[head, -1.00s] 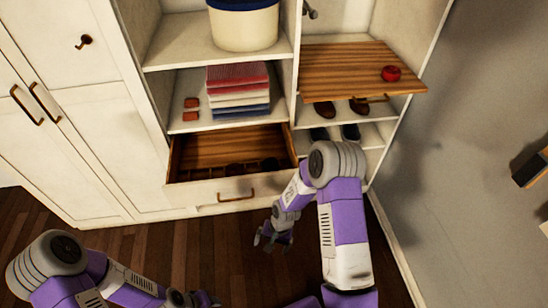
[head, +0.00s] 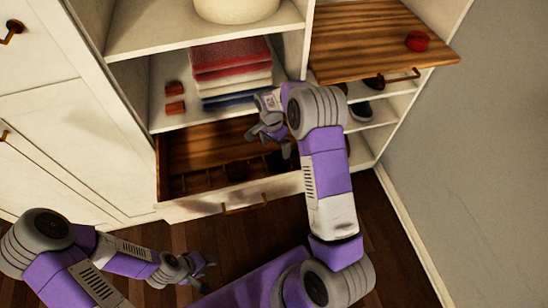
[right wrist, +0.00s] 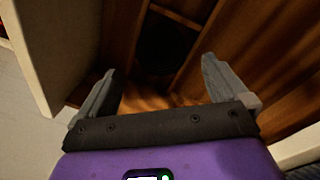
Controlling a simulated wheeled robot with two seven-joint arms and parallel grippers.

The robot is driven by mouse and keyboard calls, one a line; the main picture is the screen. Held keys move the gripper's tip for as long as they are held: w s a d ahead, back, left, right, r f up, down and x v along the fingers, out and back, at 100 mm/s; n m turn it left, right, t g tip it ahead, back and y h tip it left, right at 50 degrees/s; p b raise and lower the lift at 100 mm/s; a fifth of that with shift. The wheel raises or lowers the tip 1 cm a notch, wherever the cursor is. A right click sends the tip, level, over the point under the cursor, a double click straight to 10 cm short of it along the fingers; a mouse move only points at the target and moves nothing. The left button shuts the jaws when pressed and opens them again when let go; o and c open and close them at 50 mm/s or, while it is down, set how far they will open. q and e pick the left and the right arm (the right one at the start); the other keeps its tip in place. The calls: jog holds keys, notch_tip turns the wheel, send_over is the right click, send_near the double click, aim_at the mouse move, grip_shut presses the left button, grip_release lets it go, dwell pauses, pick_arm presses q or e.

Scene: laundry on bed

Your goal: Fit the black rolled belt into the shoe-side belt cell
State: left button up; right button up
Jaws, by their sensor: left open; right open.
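The open drawer (head: 195,147) has a wooden inside with small divided cells along its front. Dark round shapes, likely rolled belts, sit in it: one (head: 237,171) near the middle and one at the right, partly covered by my right gripper (head: 272,138). In the right wrist view a black round roll (right wrist: 163,50) lies in shadow between wooden dividers, ahead of my right gripper (right wrist: 160,88). That gripper is open and empty over the drawer's right part, apart from the roll. My left gripper (head: 203,271) is open and empty, low in front of the cabinet.
A wooden pull-out board (head: 360,45) with a red round item (head: 417,41) juts out at upper right, above shelves with dark shoes (head: 361,110). Folded cloths (head: 230,70) and two small red-brown blocks (head: 175,98) sit on the shelf above the drawer.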

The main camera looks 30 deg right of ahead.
aim_at(278, 159)
jog(key=shift+f, duration=0.55)
jog(key=shift+s+d+f+b, duration=0.1)
jog(key=shift+s+f+b, duration=0.25)
jog(key=shift+f, duration=0.3)
jog(key=f, duration=0.1)
jog(key=f+b, duration=0.1)
jog(key=f, duration=0.1)
jog(key=f+b, duration=0.1)
jog(key=f, duration=0.1)
jog(key=shift+d, duration=0.25)
jog(key=shift+r, duration=0.1)
jog(key=c, duration=1.1)
notch_tip(278, 159, up, 10)
jog(key=p, duration=0.3)
jog(key=shift+w+d+f+t+y+b, duration=0.15)
jog(key=shift+f+y+b, duration=0.45)
jog(key=shift+f, duration=0.65)
jog(key=shift+s+a+f+t+y+b, duration=0.1)
jog(key=shift+f+y+b, duration=0.15)
jog(key=shift+f+b, duration=0.9)
jog(key=shift+w+d+f+t+y+b, duration=0.15)
jog(key=shift+f+y+b, duration=0.35)
jog(key=shift+f, duration=0.9)
